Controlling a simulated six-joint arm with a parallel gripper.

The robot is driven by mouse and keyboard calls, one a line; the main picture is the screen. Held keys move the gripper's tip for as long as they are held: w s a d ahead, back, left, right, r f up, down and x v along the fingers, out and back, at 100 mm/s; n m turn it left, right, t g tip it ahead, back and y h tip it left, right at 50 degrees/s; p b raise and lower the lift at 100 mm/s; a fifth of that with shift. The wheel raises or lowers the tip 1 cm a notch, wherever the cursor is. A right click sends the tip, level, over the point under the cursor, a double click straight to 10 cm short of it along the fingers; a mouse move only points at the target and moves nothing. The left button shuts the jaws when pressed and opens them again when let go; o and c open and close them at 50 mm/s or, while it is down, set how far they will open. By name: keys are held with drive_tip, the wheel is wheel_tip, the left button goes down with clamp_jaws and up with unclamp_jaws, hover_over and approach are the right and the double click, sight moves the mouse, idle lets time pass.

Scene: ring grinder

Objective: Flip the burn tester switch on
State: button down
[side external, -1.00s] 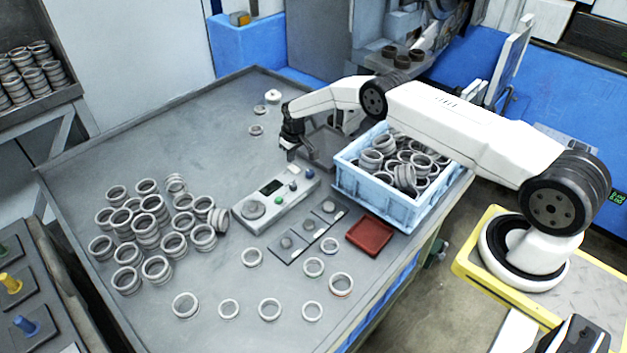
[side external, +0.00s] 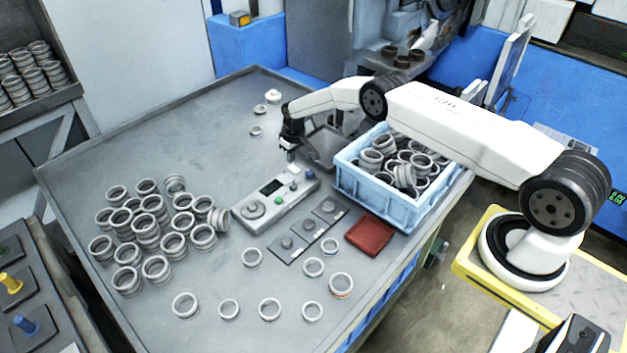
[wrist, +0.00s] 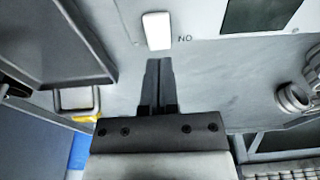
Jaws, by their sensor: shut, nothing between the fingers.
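The burn tester (side external: 262,212) is a grey box on the table with a dark screen, a round knob and small coloured buttons. In the wrist view its face shows part of the dark screen (wrist: 258,14) and a white switch (wrist: 157,30) with letters reading "NO" beside it. My gripper (side external: 290,154) hangs over the table near the tester's far right end. In the wrist view my gripper (wrist: 160,62) is shut and empty, its fingertips just below the switch in the picture. I cannot tell whether they touch it.
A blue crate of rings (side external: 375,197) stands right of the tester, with a grey tray (side external: 322,146) behind. Small grey panels with knobs (side external: 308,228) and a red tray (side external: 370,236) lie in front. Stacked rings (side external: 147,228) stand left. The table's back left is clear.

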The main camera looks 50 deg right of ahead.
sight(292, 167)
drive_tip(key=shift+f, duration=1.15)
idle(1.0)
drive_tip(key=shift+r, duration=3.5)
drive_tip(key=shift+r, duration=0.1)
